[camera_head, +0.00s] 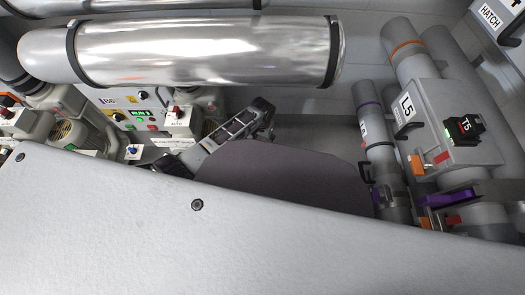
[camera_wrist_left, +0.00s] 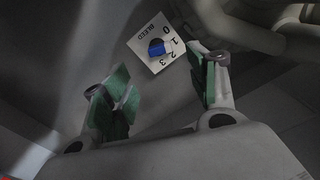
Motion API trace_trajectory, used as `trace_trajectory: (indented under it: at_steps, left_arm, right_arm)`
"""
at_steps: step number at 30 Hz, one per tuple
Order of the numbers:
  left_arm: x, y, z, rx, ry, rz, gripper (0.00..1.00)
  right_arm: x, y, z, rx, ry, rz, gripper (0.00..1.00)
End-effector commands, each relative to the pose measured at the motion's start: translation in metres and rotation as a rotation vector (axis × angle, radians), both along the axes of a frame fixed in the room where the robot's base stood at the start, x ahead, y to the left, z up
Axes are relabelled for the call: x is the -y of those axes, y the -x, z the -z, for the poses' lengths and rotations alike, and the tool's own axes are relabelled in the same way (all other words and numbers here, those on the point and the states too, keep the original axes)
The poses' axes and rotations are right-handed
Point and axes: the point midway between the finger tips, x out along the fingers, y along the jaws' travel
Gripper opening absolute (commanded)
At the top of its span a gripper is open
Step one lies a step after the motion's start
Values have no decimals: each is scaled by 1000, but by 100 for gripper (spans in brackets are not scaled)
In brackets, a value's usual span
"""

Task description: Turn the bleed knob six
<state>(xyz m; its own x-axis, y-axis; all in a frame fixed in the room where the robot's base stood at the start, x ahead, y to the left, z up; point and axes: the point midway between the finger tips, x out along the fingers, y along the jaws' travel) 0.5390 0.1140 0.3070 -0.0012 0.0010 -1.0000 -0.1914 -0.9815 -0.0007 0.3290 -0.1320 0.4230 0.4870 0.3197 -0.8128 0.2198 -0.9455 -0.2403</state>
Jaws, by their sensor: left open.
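The bleed knob (camera_wrist_left: 156,48) is a blue knob on a white plate (camera_wrist_left: 146,63) marked BLEED with a scale from 0 to 3. It shows in the left wrist view, above and between my finger pads in the picture. My left gripper (camera_wrist_left: 161,80) is open, with green pads well apart and nothing between them. The pads look apart from the knob. My right gripper is not in view.
A large shiny duct (camera_head: 190,52) crosses the top of the head view. A panel with a green RUN display (camera_head: 138,113) stands at left. Pipes with an L5 box (camera_head: 408,104) and a black T5 unit (camera_head: 465,128) stand at right. Grey pipework (camera_wrist_left: 262,32) lies close beyond my right finger.

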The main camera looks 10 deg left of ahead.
Motion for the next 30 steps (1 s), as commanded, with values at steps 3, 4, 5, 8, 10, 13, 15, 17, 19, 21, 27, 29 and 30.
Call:
trace_trajectory:
  at_steps: [3,4,5,8,10,13,15,17,19,21,27,29,30]
  left_arm:
    - [0,0,12,1,0,1,59]
    - [0,0,14,1,0,0,59]
    - [0,0,17,1,0,0,59]
    - [0,0,25,1,0,0,59]
    - [0,-1,30,1,0,0,59]
    - [0,-1,38,1,1,0,59]
    - [1,-1,43,1,1,0,59]
    - [1,-1,48,1,1,0,59]
    - [1,0,53,0,1,0,59]
    - [1,0,59,0,1,0,59]
    - [1,0,74,0,1,0,59]
    - [1,0,78,0,1,1,59]
    - [1,0,81,0,1,1,59]
  right_arm:
    - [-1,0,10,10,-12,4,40]
    - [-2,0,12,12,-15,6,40]
    - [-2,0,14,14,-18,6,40]
    - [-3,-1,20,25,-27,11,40]
    - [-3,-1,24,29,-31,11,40]
    - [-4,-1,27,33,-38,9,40]
    - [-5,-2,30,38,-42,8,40]
    - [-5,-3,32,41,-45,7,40]
    - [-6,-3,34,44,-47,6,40]
    - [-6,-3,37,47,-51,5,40]
    - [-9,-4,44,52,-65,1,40]
    - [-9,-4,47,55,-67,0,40]
    - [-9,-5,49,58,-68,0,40]
